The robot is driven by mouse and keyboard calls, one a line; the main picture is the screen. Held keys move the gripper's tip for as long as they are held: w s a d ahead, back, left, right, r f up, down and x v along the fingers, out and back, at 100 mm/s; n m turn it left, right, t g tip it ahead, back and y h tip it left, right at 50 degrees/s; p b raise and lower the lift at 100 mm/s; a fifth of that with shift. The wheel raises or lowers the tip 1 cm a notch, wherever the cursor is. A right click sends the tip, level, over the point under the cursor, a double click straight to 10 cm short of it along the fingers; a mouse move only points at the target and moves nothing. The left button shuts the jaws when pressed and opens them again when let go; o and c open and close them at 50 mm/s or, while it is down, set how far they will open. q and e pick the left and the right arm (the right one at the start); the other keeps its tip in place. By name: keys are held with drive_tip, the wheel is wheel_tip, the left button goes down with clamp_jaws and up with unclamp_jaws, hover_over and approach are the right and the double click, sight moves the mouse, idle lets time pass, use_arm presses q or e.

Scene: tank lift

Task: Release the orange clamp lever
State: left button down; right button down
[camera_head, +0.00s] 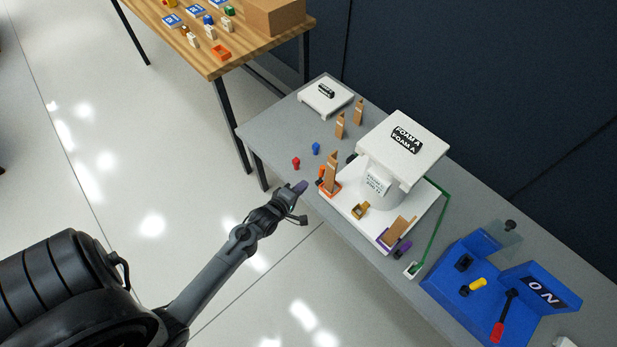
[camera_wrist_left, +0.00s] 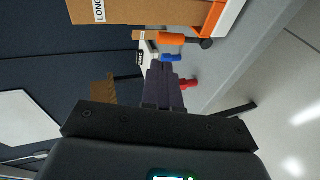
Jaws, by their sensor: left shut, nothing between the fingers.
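The orange clamp lever (camera_head: 321,173) is at the left corner of the white tank base (camera_head: 352,212), beside an upright tan wedge-shaped piece (camera_head: 332,170). In the left wrist view an orange bar (camera_wrist_left: 172,39), which looks like the lever, lies beyond my fingertips near the tan piece (camera_wrist_left: 150,10) and an orange bracket (camera_wrist_left: 226,20). My left gripper (camera_head: 302,187) is shut and empty, just left of the clamp by the table's front edge. Its dark purple fingers also show in the left wrist view (camera_wrist_left: 162,75), apart from the lever. My right gripper is not in view.
Red (camera_head: 296,163) and blue (camera_head: 316,148) pegs stand on the grey table (camera_head: 275,125) behind the clamp. The white tank labelled FOAM A (camera_head: 402,150) rises to the right. A blue control box (camera_head: 480,285) stands farther right. The floor on the left is clear.

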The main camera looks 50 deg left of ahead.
use_arm(q)
drive_tip(key=v, duration=0.3)
drive_tip(key=shift+s+r, duration=0.1)
drive_tip(key=shift+s, duration=0.3)
drive_tip(key=s+d+r+m+g+h, duration=0.35)
drive_tip(key=d+r+m, duration=0.5)
drive_tip(key=d, duration=0.35)
drive_tip(key=s+d+r+m+g, duration=0.1)
drive_tip(key=s+m+g, duration=0.2)
drive_tip(key=s+m, duration=0.3)
drive_tip(key=s+d+r+m+g, duration=0.2)
drive_tip(key=s+m+g, duration=0.2)
drive_tip(key=s+m, duration=0.3)
wheel_tip(320, 180, up, 29)
drive_tip(key=p, duration=3)
drive_tip(key=shift+w+a+r+y, duration=0.15)
drive_tip(key=shift+w+r+y, duration=0.1)
drive_tip(key=shift+y, duration=0.1)
